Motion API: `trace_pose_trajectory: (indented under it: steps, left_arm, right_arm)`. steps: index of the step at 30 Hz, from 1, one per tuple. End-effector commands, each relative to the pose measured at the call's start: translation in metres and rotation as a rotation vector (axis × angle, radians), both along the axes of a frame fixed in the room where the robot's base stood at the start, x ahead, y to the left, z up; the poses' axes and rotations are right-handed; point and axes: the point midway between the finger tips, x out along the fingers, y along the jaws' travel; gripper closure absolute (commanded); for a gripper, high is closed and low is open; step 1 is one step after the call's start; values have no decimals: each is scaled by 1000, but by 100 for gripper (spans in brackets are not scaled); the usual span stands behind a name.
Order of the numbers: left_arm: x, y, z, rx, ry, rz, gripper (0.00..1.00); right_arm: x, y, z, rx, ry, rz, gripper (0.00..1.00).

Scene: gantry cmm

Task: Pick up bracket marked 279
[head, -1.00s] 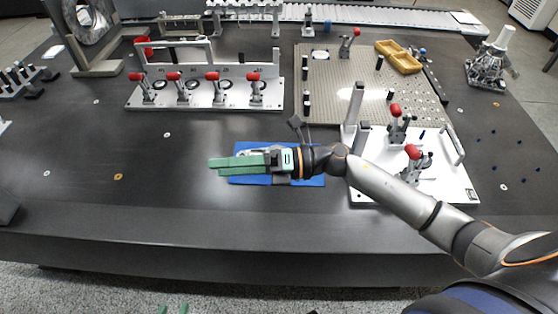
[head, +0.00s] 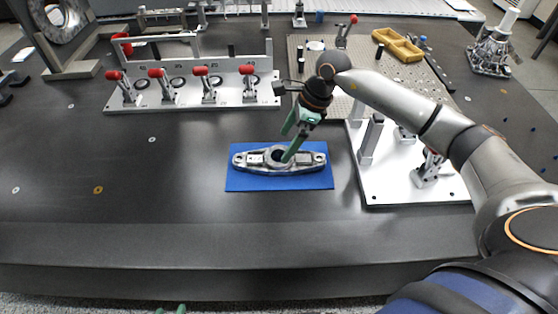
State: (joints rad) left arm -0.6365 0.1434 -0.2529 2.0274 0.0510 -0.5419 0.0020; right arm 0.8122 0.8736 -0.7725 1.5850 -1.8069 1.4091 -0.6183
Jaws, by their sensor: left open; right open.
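A silver metal bracket (head: 305,160), long with a round hole at its middle, lies flat on a blue mat (head: 240,182). No number on it is legible. My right gripper (head: 287,146) points down at the bracket's middle with its green fingers apart. One finger overlaps the central ring in the picture; I cannot tell whether it touches. The other finger is behind it, farther up in the view. Only the green fingertips of my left gripper (head: 169,309) show at the bottom edge, apart and empty, well away from the bracket.
A white fixture plate with red-handled clamps (head: 190,101) stands behind on the left. Another white plate with posts and clamps (head: 385,190) is close right of the mat. A perforated plate with a yellow tray (head: 399,50) lies behind. The dark table left of the mat is clear.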

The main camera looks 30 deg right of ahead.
Motion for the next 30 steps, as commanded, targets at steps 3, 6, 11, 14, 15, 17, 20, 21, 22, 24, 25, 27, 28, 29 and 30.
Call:
trace_pose_trajectory:
  steps: [3, 6, 11, 14, 15, 17, 20, 21, 22, 24, 25, 27, 28, 29, 30]
  left_arm:
    - [1, 0, 0, 1, -2, 0, 50]
    - [1, 1, 0, 1, -2, 0, 50]
    - [1, 1, -1, 1, -3, 1, 50]
    - [1, 1, -2, 2, -3, 2, 50]
    - [1, 2, -3, 2, -3, 2, 50]
    - [1, 2, -3, 3, -4, 3, 50]
    - [1, 2, -3, 3, -4, 3, 50]
    - [1, 2, -3, 3, -4, 3, 50]
    - [1, 2, -3, 3, -4, 3, 50]
    - [1, 2, -3, 3, -4, 3, 50]
    - [1, 2, -3, 3, -4, 3, 50]
    - [1, 2, -3, 3, -4, 3, 50]
    - [1, 2, -3, 3, -4, 3, 50]
    - [1, 2, -3, 3, -3, 3, 50]
    - [1, 2, -3, 3, -3, 3, 50]
  right_arm:
    - [1, 3, -8, 0, 1, 0, 0]
    - [1, 5, -13, 0, 1, 0, 0]
    - [2, 11, -33, 2, 4, 1, 0]
    - [5, 16, -48, 3, 2, 0, 0]
    - [6, 18, -52, 2, 2, 0, 0]
    - [7, 19, -57, 3, 1, 0, 0]
    - [7, 20, -58, 2, -1, 0, 0]
    - [7, 20, -57, 2, -1, 0, 0]
    - [7, 20, -57, 2, -1, 0, 0]
    - [7, 20, -57, 2, -1, 0, 2]
    - [7, 20, -57, 2, -1, 0, 6]
    - [7, 19, -57, 2, -1, 0, 14]
    - [7, 19, -57, 2, -1, 0, 17]
    - [7, 19, -57, 2, -1, 0, 20]
    - [7, 19, -57, 2, -1, 0, 25]
